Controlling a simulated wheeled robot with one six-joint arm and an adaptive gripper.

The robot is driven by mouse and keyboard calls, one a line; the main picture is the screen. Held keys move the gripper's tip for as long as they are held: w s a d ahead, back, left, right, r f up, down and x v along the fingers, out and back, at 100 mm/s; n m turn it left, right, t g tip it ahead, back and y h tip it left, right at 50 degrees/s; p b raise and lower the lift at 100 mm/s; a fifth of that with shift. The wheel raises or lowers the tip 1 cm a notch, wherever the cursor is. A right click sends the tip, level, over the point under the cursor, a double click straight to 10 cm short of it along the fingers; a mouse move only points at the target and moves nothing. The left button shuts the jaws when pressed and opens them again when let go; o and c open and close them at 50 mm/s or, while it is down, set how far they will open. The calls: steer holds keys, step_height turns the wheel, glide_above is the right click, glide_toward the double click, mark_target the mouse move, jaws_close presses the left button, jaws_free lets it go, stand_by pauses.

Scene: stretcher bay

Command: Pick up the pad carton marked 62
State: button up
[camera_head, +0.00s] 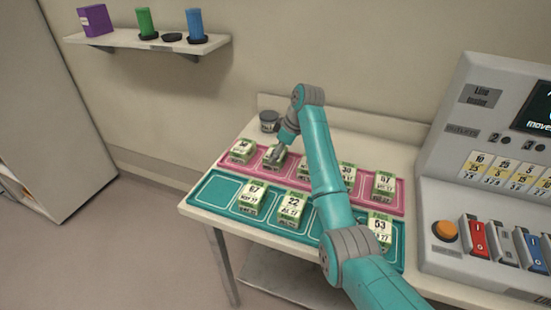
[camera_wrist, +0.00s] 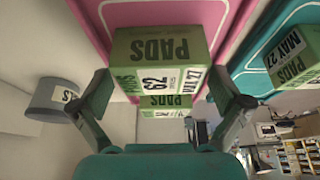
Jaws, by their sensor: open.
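The pad carton whose label appears to read 62 (camera_wrist: 160,82) is green and white and is large in the wrist view. It stands on the pink mat (camera_wrist: 105,12), and in the head view it is partly hidden by my gripper. My gripper (camera_head: 277,156) is over the back row, second carton from the left. In the wrist view my gripper (camera_wrist: 163,98) is open, one finger at each side of the carton, with gaps visible and no clear contact.
A teal mat (camera_head: 212,190) in front holds cartons marked 67 (camera_head: 250,198), 22 (camera_head: 291,209) and 53 (camera_head: 380,229). Neighbouring pink-mat cartons include one at the left end (camera_head: 242,150). A dark tub (camera_head: 269,121) stands behind. A console (camera_head: 480,200) bounds the right.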

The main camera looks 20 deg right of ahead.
steer(key=shift+x, duration=0.8)
steer(key=shift+c, duration=0.3)
